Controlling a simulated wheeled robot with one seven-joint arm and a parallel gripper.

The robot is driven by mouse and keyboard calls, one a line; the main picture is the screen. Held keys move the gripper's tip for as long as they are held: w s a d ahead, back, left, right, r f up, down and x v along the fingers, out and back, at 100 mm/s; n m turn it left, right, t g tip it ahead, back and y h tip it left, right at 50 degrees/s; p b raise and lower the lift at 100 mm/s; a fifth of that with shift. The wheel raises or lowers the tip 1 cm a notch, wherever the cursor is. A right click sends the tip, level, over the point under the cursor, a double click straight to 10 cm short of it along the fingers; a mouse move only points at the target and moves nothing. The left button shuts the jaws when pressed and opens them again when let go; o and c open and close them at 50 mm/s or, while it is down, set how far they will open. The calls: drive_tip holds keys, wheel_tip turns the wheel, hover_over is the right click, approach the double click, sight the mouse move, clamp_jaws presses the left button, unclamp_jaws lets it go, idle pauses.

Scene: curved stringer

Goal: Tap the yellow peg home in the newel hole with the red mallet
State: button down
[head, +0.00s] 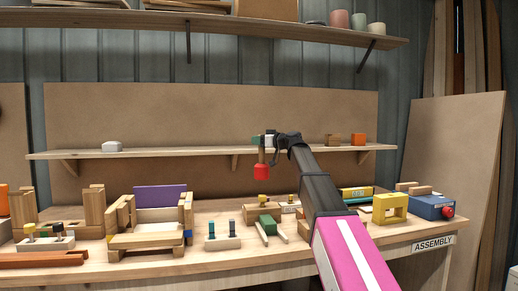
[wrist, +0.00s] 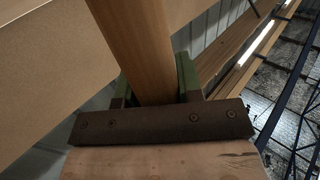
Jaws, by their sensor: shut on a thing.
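My gripper (head: 268,140) is shut on the handle of the red mallet (head: 262,172) and holds it above the bench. The mallet's red head hangs down. In the wrist view the wooden handle (wrist: 135,40) stands between my gripper's green finger pads (wrist: 155,85). Below the head in the picture, a small yellow piece (head: 262,198), which looks like the yellow peg, stands on a small wooden block, apart from the mallet. The newel hole itself is too small to make out, and I cannot tell how deep the peg sits.
The workbench (head: 215,270) carries a purple-backed wooden assembly (head: 160,196), a green block (head: 269,224) between pale sticks, a pale block with dark pegs (head: 222,241), a yellow frame (head: 390,208) and a blue box (head: 432,207). A shelf (head: 200,152) runs behind my gripper.

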sight(262, 157)
drive_tip(key=shift+d+r, duration=0.1)
drive_tip(key=shift+d, duration=0.05)
drive_tip(key=shift+f, duration=1.5)
drive_tip(key=shift+f, duration=1.1)
idle(0.5)
drive_tip(key=shift+f, duration=0.1)
